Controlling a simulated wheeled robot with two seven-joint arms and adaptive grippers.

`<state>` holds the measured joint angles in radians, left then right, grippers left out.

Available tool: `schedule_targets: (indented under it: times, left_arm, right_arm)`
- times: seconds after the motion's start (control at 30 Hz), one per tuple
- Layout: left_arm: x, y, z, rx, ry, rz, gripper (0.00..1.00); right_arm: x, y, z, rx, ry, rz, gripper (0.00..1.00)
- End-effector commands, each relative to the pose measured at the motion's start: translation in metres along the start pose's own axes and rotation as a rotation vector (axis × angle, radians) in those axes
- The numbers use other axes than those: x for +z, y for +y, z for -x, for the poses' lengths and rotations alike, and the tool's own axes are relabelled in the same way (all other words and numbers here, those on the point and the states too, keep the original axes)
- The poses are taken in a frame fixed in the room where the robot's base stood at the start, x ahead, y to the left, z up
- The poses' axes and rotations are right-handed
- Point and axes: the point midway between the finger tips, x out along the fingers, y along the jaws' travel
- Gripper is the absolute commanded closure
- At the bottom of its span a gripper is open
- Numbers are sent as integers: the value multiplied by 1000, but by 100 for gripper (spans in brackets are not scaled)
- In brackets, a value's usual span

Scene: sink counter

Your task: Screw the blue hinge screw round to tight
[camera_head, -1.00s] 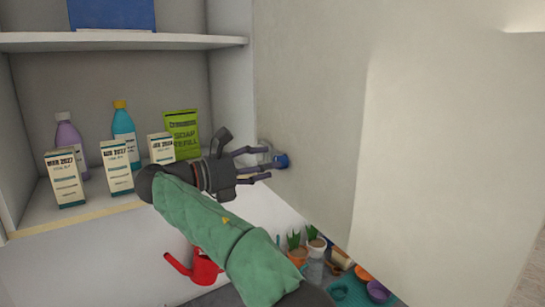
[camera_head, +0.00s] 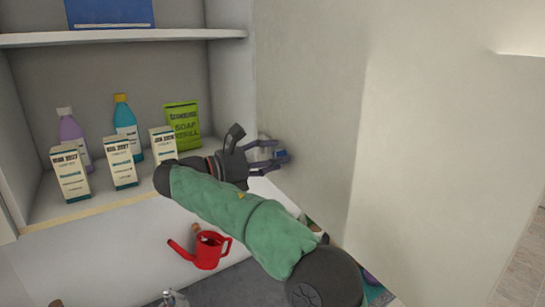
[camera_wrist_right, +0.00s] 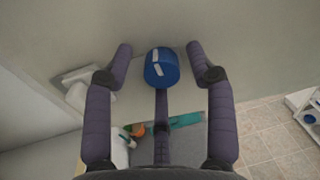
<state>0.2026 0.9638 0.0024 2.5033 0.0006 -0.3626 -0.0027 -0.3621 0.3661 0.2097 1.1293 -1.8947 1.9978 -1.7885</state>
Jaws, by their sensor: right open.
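The blue hinge screw (camera_head: 282,155) sticks out from the open cabinet door near its hinge side. In the right wrist view the round blue screw head (camera_wrist_right: 161,68), with pale marks on it, sits between the spread fingers. My right gripper (camera_head: 280,154) is open around the screw, with a gap on both sides of the head in the wrist view. In the head view the fingers partly cover the screw. How far it is screwed in cannot be told. My left gripper is not in view.
The cabinet door (camera_head: 420,150) fills the right side. The shelf (camera_head: 105,203) at left holds white cartons (camera_head: 120,162), a purple bottle (camera_head: 70,132), a teal bottle (camera_head: 126,125) and a green soap refill pouch (camera_head: 183,125). A red watering can (camera_head: 209,250) stands below.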

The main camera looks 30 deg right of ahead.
Motion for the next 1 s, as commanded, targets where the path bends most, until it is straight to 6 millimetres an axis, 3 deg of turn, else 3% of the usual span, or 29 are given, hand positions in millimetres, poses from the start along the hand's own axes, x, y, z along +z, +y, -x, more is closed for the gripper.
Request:
schedule_targets:
  times: [0.03,0.2,0.23,1.0]
  left_arm:
    - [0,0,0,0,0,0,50]
    - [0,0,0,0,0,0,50]
    - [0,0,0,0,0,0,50]
    - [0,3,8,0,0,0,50]
  right_arm:
    - [0,0,0,0,0,0,47]
    - [0,0,0,0,0,0,95]
    - [0,0,0,0,0,0,99]
    - [4,-2,-1,0,-2,-134,99]
